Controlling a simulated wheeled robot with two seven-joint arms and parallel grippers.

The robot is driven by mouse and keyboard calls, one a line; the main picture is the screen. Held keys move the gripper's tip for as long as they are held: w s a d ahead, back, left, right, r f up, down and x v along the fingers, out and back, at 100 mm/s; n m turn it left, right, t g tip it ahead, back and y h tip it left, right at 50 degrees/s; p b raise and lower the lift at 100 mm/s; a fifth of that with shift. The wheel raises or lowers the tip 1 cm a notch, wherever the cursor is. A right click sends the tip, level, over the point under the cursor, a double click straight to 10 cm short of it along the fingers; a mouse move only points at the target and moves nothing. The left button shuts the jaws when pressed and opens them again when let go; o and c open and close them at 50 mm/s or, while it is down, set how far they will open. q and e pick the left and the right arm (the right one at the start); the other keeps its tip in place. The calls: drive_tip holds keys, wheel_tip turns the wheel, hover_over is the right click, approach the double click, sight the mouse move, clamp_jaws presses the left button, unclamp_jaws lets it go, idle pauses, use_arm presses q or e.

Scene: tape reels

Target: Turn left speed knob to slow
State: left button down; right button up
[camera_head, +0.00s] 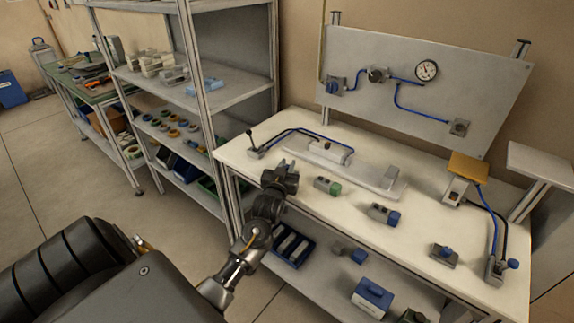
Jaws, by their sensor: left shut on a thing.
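My left gripper (281,176) is over the front left part of the white bench top (242,160). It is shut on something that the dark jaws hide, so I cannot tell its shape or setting. To its right is a small grey block with a green knob (335,189), apart from the gripper. Further right is a grey block with a blue knob (393,218). No label marks a knob as the left speed knob that I can read. My right gripper is not in view.
A black lever valve (252,140) with blue tubing stands at the back left. An upright panel with a gauge (426,70) is behind. Shelves (230,90) stand left.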

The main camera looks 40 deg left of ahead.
use_arm(q)
drive_tip(key=c, duration=1.3)
unclamp_jaws()
drive_tip(key=shift+s+d+f, duration=0.1)
drive_tip(key=shift+s+d, duration=0.1)
drive_tip(key=shift+s, duration=0.15)
drive_tip(key=b+v, duration=0.1)
drive_tip(key=v, duration=0.9)
drive_tip(key=shift+b, duration=0.35)
